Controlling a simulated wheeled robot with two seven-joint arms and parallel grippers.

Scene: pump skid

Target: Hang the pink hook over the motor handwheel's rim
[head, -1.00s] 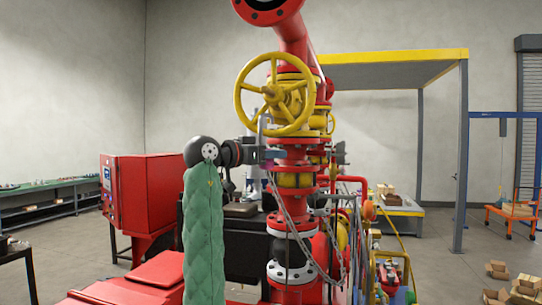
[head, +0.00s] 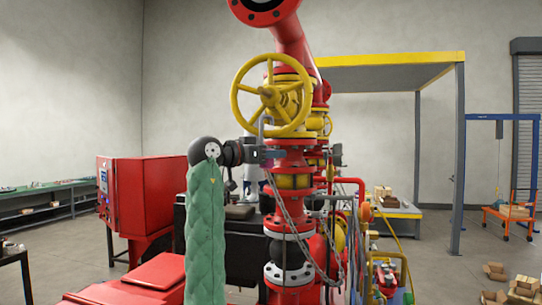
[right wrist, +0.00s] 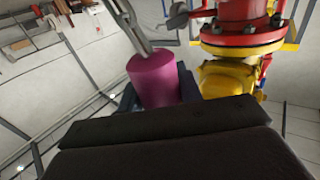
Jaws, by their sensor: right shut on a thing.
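A large yellow handwheel (head: 271,58) stands upright on the red and yellow pipe column in the head view. My right gripper (head: 272,154) is just below its rim, at the end of my arm from the left. It is shut on the pink hook, whose pink cylindrical grip (right wrist: 153,79) sits between the jaws in the right wrist view. The hook's grey metal part (head: 262,126) rises from the gripper to the wheel's lower left rim. I cannot tell whether it touches the rim. The pink grip does not show in the head view. My left gripper is not in view.
A red flanged pipe (head: 292,40) rises behind the wheel. Chains (head: 318,257) hang below my gripper along the column. A red cabinet (head: 140,197) stands at left, and a yellow-edged platform frame (head: 395,58) at right. Floor at far right holds several cardboard boxes (head: 495,271).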

